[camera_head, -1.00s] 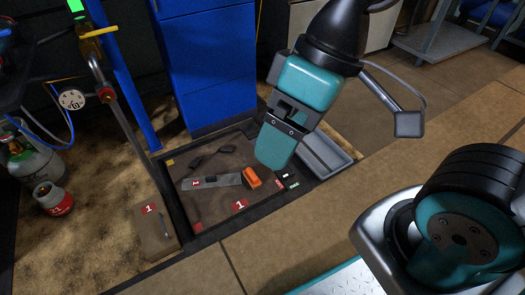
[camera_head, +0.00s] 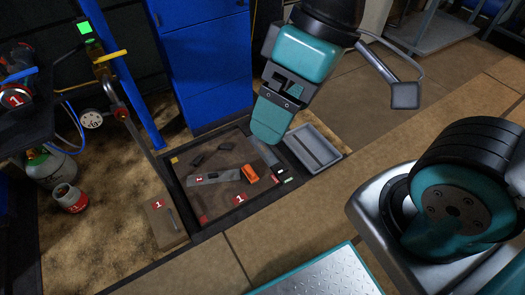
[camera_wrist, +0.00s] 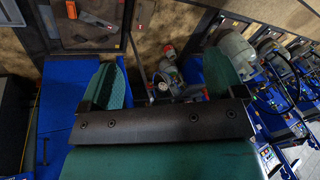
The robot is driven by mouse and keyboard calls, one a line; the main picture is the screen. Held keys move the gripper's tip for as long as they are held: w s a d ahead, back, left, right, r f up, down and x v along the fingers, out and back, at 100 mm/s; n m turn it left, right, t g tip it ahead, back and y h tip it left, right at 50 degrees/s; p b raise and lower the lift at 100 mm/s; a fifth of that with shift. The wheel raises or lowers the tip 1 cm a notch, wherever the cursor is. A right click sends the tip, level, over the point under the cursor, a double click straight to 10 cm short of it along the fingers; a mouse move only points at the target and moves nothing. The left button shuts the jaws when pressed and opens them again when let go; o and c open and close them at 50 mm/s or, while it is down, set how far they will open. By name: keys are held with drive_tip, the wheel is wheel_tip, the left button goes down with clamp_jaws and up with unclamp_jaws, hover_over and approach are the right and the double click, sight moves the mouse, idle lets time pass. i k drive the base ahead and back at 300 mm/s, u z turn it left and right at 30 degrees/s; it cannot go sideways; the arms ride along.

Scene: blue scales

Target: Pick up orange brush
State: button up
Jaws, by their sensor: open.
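The orange brush (camera_head: 250,173) lies in the shallow dark-framed tray (camera_head: 186,223) on the floor, near its right side. Its fine shape is too small to tell. My gripper (camera_head: 268,128), with teal fingers, hangs above the far right part of the tray, apart from the brush. In the wrist view my gripper (camera_wrist: 163,82) is open, with nothing between its fingers. An orange piece that looks like the brush (camera_wrist: 72,10) shows there at the top left edge.
A grey flat tool (camera_head: 215,177) and dark pieces (camera_head: 197,160) lie in the tray beside the brush. A grey bin (camera_head: 313,148) stands to the right. A blue cabinet (camera_head: 205,60) rises behind. A red-and-white gas bottle (camera_head: 70,197) stands at left.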

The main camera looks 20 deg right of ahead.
sight(248, 172)
drive_tip(key=u, duration=0.4)
drive_tip(key=i, duration=0.9)
drive_tip(key=z, duration=0.25)
